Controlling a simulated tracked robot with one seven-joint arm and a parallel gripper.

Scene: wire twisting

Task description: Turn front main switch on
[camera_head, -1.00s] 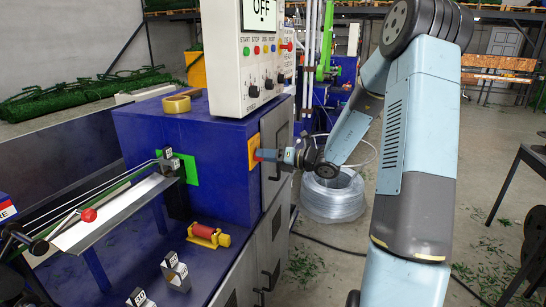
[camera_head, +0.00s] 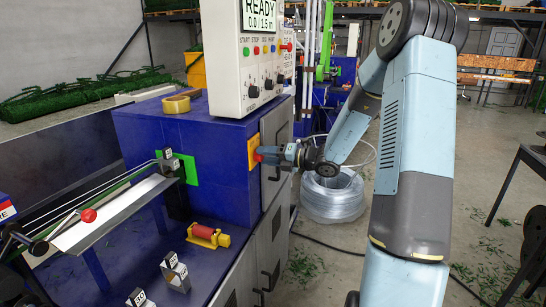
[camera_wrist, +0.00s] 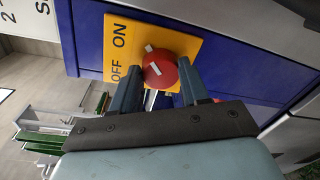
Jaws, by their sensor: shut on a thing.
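The front main switch is a red round knob (camera_wrist: 158,73) with white marks, on a yellow plate (camera_wrist: 190,44) lettered OFF and ON. The plate (camera_head: 253,152) is on the side of the blue machine cabinet. My gripper (camera_wrist: 161,75) has one finger on each side of the knob and is shut on it. In the head view my gripper (camera_head: 264,154) reaches the plate from the right and hides most of the knob. The display (camera_head: 261,14) on the white control box above reads READY and 0.0 / 15 m.
The control box (camera_head: 231,60) has several coloured buttons and black knobs and stands above the switch. A tape roll (camera_head: 176,104) lies on the cabinet top. A wire coil (camera_head: 332,195) stands on the floor behind my gripper. A cabinet door handle (camera_head: 276,170) is close below my gripper.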

